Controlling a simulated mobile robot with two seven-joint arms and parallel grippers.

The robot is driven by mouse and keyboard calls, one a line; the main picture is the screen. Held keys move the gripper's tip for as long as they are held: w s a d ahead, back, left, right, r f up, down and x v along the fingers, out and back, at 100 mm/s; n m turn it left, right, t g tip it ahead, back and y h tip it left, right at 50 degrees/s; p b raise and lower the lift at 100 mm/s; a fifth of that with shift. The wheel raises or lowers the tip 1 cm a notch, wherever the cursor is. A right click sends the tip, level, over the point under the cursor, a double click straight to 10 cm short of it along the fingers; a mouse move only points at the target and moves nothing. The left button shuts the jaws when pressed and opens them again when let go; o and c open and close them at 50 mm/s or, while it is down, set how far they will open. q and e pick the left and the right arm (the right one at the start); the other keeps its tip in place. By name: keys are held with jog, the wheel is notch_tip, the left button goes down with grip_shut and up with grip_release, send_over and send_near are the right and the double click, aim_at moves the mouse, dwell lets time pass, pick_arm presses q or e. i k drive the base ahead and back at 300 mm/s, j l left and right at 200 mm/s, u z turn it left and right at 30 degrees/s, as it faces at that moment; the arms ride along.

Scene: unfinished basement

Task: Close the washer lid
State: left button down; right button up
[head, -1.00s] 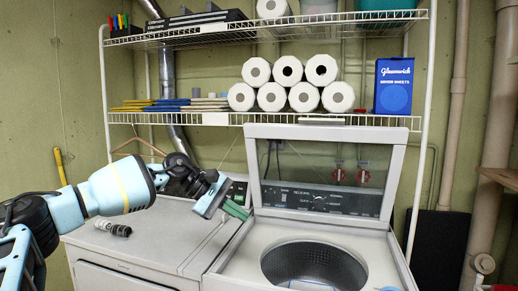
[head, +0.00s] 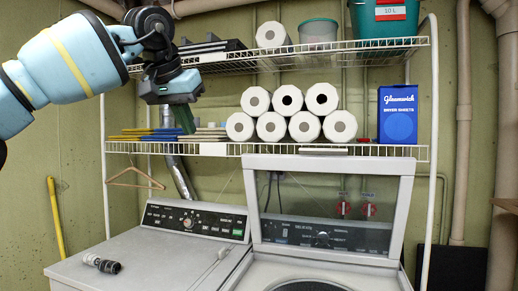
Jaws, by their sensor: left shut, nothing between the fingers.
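The washer (head: 385,281) stands at the bottom right of the head view, with the dark rim of its drum opening just in the picture. Its lid (head: 330,163), a pale frame around a clear window, stands raised and open at the back. The control panel shows through the window. My left gripper (head: 184,120) is up at the shelves, left of the lid and well above it. It points down, its green fingertips are together, and it holds nothing. It is apart from the lid. My right gripper is not in view.
A dryer (head: 150,258) stands left of the washer with a small dark object (head: 101,264) on top. The wire shelf (head: 215,149) above holds paper rolls (head: 271,126) and a blue box (head: 398,115). A hanger (head: 136,178) hangs below it. The space before the lid is clear.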

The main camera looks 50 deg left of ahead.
aim_at(318, 160)
jog(key=i+j, duration=1)
jog(key=i, duration=0.2)
